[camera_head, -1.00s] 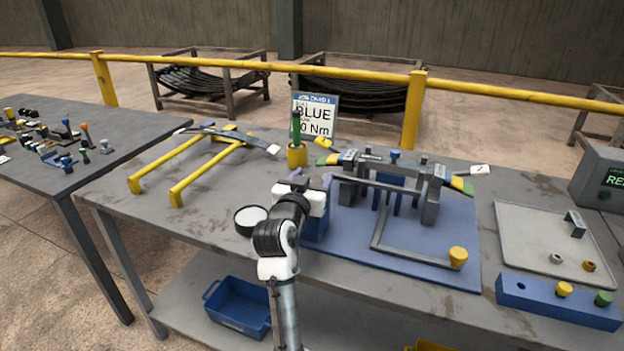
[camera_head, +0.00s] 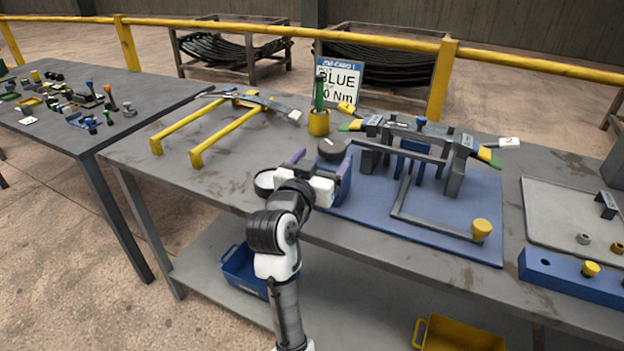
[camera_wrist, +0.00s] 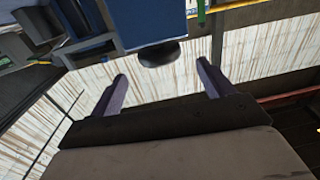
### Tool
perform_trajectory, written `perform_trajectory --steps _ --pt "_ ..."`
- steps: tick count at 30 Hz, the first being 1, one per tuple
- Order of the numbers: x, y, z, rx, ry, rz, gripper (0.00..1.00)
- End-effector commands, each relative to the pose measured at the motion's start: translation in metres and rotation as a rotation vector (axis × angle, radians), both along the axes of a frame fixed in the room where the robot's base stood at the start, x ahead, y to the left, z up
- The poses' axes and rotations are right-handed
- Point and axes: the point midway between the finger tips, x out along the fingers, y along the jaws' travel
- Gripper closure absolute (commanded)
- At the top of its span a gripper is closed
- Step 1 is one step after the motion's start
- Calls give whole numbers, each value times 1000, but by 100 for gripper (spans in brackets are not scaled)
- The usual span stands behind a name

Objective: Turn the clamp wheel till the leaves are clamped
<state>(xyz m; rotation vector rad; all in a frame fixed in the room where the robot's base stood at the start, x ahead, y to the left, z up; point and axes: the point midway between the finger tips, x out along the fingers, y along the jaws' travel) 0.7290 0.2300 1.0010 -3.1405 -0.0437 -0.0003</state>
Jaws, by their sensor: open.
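The dark round clamp wheel (camera_head: 332,149), with a pale mark on top, stands at the left side of the blue clamp fixture. The leaves (camera_head: 430,133) lie across grey uprights, with coloured ends and a white tag at right. My gripper (camera_head: 321,160) is open, its purple fingers apart in front of the wheel. In the wrist view, my gripper (camera_wrist: 161,72) shows both fingers spread, with a dark round part (camera_wrist: 160,54), likely the wheel, ahead between them below a blue block. I see no finger contact. Whether the leaves are pressed tight cannot be told.
A yellow cup (camera_head: 319,122) with a green tool and a "BLUE" sign (camera_head: 340,82) stand behind. A yellow frame (camera_head: 215,130) lies at left. A grey tray (camera_head: 560,215) is at right.

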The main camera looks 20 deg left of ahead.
Motion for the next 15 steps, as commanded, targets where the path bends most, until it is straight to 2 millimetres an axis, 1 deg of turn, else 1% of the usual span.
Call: perform_trajectory --steps 1,6,10,15 --pt "-12 1 -3 0 -1 4 20" --pt "-39 0 -1 -1 0 2 20" --pt "-50 -1 -1 -1 1 2 20" --pt "-53 -1 0 -1 1 0 20"
